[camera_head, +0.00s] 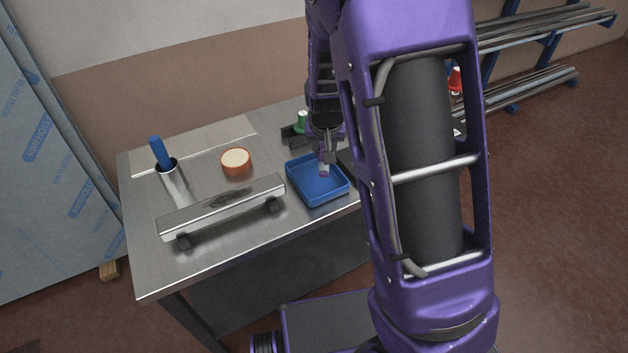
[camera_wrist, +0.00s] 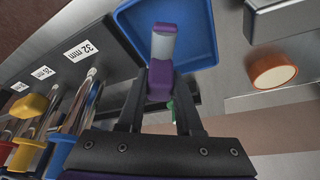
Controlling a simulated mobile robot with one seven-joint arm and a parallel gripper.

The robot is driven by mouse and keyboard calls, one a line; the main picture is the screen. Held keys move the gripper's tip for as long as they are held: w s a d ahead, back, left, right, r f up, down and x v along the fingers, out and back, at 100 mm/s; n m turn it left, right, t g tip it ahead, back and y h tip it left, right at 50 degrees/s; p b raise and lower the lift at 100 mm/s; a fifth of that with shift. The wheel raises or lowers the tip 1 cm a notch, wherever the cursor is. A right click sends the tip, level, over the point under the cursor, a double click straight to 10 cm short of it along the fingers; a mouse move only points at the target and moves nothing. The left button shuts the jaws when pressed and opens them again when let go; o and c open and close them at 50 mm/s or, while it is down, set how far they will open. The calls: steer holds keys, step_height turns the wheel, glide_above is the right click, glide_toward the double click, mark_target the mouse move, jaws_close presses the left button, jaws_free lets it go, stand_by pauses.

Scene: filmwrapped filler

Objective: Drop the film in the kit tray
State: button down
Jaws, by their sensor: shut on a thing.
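The film (camera_wrist: 163,45) is a small pale grey roll with purple ends. My gripper (camera_wrist: 160,82) is shut on it, with the fingers on its near purple part. The blue kit tray (camera_wrist: 207,20) is a shallow square tray, and the film shows over its floor in the wrist view. In the head view the kit tray (camera_head: 302,198) sits on the metal table, and my gripper (camera_head: 325,152) points down over its right part. The film (camera_head: 324,171) shows small and low there; whether it touches the tray floor I cannot tell.
A metal bar on dark feet (camera_head: 222,208) lies left of the tray. Behind it are an orange-rimmed roll (camera_head: 236,162) and a metal cup (camera_head: 173,185) with a blue handle. A labelled rack (camera_wrist: 75,45) with yellow- and blue-handled tools stands beside the tray.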

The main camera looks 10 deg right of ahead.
steer(key=c, duration=0.5)
jaws_free()
steer(key=shift+r, duration=0.1)
steer(key=p+v, duration=0.4)
steer(key=v, duration=1.3)
steer(key=shift+r+p, duration=0.15)
steer(key=shift+p, duration=0.2)
